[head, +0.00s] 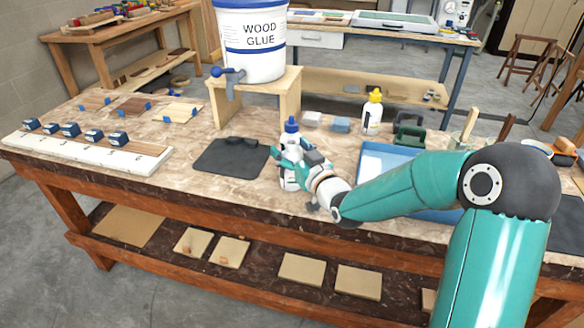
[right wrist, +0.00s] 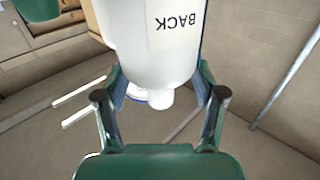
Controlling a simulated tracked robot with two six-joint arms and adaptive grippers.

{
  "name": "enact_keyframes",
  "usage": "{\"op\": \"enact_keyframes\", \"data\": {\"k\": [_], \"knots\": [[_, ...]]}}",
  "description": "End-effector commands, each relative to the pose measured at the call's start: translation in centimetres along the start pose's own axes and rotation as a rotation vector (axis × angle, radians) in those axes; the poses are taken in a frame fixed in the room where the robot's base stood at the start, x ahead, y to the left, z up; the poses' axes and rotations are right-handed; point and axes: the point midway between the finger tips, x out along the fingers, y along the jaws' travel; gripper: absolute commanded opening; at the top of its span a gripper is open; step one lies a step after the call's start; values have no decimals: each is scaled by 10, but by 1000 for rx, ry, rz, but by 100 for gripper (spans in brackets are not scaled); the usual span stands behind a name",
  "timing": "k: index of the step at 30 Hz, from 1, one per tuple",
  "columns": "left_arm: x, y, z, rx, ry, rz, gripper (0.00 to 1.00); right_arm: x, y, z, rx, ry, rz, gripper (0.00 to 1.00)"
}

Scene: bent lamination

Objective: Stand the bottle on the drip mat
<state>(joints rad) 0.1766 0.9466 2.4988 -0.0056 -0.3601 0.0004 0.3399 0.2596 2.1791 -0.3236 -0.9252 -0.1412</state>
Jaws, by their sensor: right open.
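A white bottle with a blue cap (head: 291,127) stands upright on the workbench, just right of the dark grey drip mat (head: 228,157). In the right wrist view the white bottle (right wrist: 160,50), with a label reading BACK, appears upside down between the open fingers of my right gripper (right wrist: 161,88). Whether a finger touches it I cannot tell. My left gripper is not in view.
A wood glue bucket (head: 250,45) with a spigot stands on a wooden stand (head: 285,90) behind the mat. A yellow-capped bottle (head: 372,115) and a blue tray (head: 375,160) are to the right.

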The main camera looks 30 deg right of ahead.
Motion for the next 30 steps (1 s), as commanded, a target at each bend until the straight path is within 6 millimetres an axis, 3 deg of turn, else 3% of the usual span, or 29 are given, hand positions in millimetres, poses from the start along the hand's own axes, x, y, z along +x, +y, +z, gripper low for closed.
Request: {"op": "enact_keyframes", "data": {"k": [2, 13, 30], "knots": [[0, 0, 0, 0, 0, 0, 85, 0, 0, 0, 0, 0, 0, 63], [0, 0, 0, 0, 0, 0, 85, 0, 0, 1, 1, -3, -1, 1], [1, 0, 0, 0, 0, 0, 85, -1, -1, 7, 3, -16, -2, 0]]}}
